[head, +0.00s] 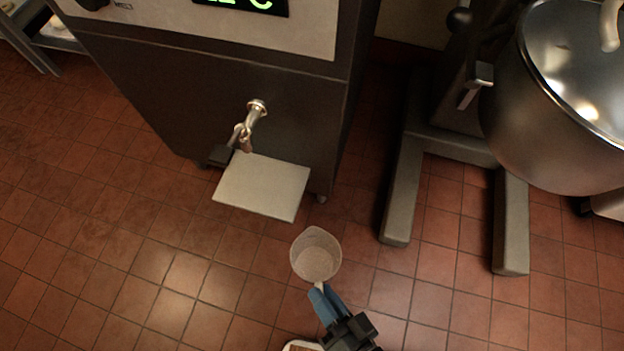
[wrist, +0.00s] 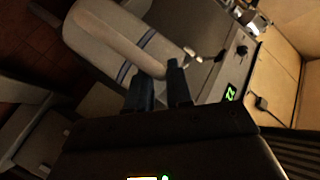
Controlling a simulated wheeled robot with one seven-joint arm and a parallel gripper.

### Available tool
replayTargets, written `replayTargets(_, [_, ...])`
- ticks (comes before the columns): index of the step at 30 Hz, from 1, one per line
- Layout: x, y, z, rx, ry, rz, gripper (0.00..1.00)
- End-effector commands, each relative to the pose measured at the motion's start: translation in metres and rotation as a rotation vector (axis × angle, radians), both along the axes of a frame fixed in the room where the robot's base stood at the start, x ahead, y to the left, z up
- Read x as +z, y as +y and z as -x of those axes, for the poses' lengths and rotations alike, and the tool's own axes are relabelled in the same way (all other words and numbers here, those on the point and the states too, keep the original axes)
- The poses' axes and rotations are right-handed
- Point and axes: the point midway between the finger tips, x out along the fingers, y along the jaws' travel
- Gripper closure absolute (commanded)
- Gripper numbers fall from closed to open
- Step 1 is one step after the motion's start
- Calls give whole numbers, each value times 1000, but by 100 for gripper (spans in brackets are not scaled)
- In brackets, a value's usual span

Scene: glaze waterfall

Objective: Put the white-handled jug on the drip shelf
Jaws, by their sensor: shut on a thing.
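The jug (head: 316,256) is pale and translucent, seen from above with its open mouth up and looking empty in the head view. My gripper (head: 323,290) is shut on the jug's short white handle, which is mostly hidden between the blue fingers. The jug is in front of the drip shelf (head: 262,188), to its lower right in the picture and apart from it. The shelf is a flat, pale, bare plate under the metal tap (head: 246,124). In the wrist view the pale jug (wrist: 112,30) is beyond my fingers (wrist: 160,88).
The dark machine (head: 225,85) with a green display stands behind the shelf. At the right, a large steel bowl (head: 560,120) is on a stand with grey legs (head: 403,190). A pale-rimmed item (head: 300,346) is cut off at the bottom edge. Tiled floor around the jug is clear.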

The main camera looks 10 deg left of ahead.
Motion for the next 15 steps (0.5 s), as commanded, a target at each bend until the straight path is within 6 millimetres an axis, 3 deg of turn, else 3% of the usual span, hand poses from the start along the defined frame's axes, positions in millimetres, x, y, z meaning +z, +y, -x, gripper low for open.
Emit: replayTargets(15, [-1,92,-92,-1,-4,-4,100])
